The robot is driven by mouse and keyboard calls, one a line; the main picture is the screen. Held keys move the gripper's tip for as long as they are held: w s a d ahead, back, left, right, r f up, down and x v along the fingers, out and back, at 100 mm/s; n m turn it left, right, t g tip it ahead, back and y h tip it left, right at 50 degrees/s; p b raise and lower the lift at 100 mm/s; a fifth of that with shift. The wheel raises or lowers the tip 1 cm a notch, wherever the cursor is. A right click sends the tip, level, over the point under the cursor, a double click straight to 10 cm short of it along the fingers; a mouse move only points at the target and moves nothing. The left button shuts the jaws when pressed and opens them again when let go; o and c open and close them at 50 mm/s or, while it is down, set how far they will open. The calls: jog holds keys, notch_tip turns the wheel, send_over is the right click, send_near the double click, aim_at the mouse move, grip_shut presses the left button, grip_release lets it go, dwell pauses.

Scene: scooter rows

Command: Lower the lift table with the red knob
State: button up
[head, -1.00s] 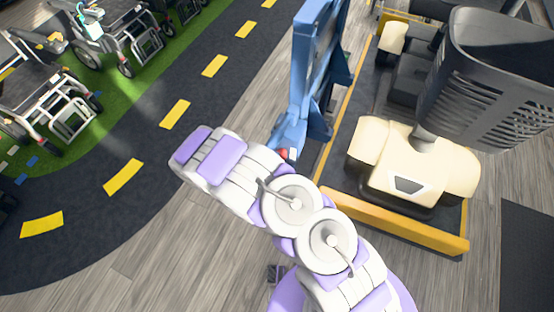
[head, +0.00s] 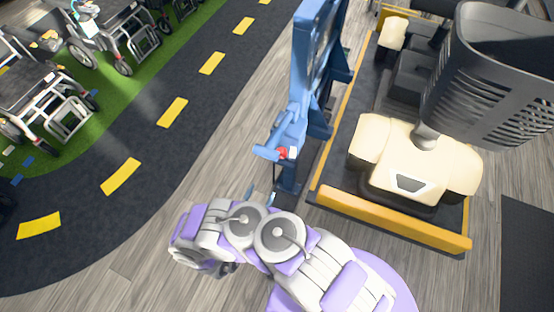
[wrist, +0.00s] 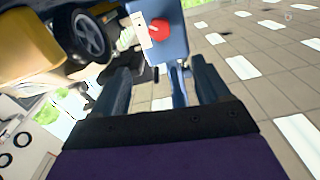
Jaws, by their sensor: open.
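The red knob (head: 282,153) sits on the blue post of the lift table, beside a small white plate (head: 293,152). In the wrist view the red knob (wrist: 160,29) is on a blue box (wrist: 166,46), ahead of my gripper. My gripper (wrist: 160,75) is open, its two dark fingers apart with nothing held between them, and the knob lies beyond the tips. The lift table's platform has a yellow-orange front edge (head: 390,218) and carries a cream scooter (head: 410,165). In the head view my arm hides most of my gripper.
The scooter's dark basket (head: 490,85) stands high at the right. Several wheelchairs (head: 55,105) stand on green flooring at the left. A dark track with yellow dashes (head: 172,112) curves past. Wooden floor (head: 130,250) is clear at lower left.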

aim_at(280, 155)
jog(key=b+x, duration=0.5)
jog(key=x, duration=1)
jog(key=shift+d+f, duration=0.15)
jog(key=shift+w+d, duration=0.15)
jog(key=shift+w, duration=0.5)
jog(key=shift+c, duration=0.2)
jog(key=c, duration=1)
